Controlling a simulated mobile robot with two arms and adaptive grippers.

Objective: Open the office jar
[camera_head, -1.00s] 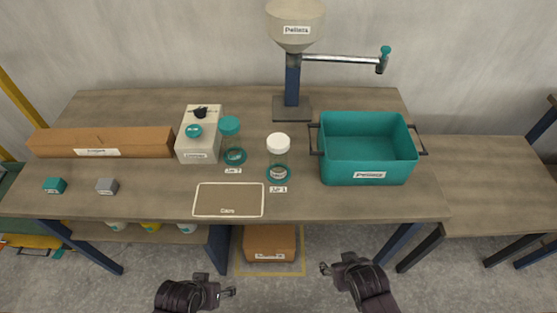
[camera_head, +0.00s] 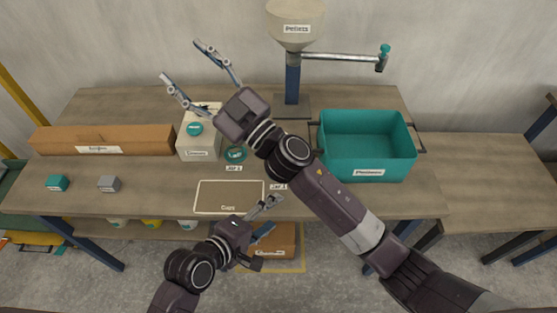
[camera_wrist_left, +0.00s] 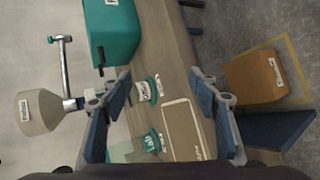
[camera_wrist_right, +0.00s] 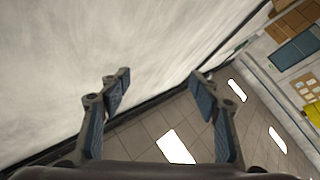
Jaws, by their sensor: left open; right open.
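In the head view, the teal foot of one jar (camera_head: 235,154) shows beside the white box; its upper part is hidden by my right arm. The white-capped jar is hidden behind that arm. Two jar feet show in the left wrist view, one upper (camera_wrist_left: 147,90) and one lower (camera_wrist_left: 153,140), with clear walls around the lower one. My left gripper (camera_head: 268,232) is open and empty, in front of the table edge below the jars. My right gripper (camera_head: 184,62) is open and empty, raised above the back of the table, facing the wall.
The caps mat (camera_head: 228,203) lies empty at the front edge. A teal pellet bin (camera_head: 368,150) stands right, with the hopper (camera_head: 296,20) behind. A white box (camera_head: 198,150), a long brown carton (camera_head: 100,137) and two small blocks are left. My right arm crosses above the table.

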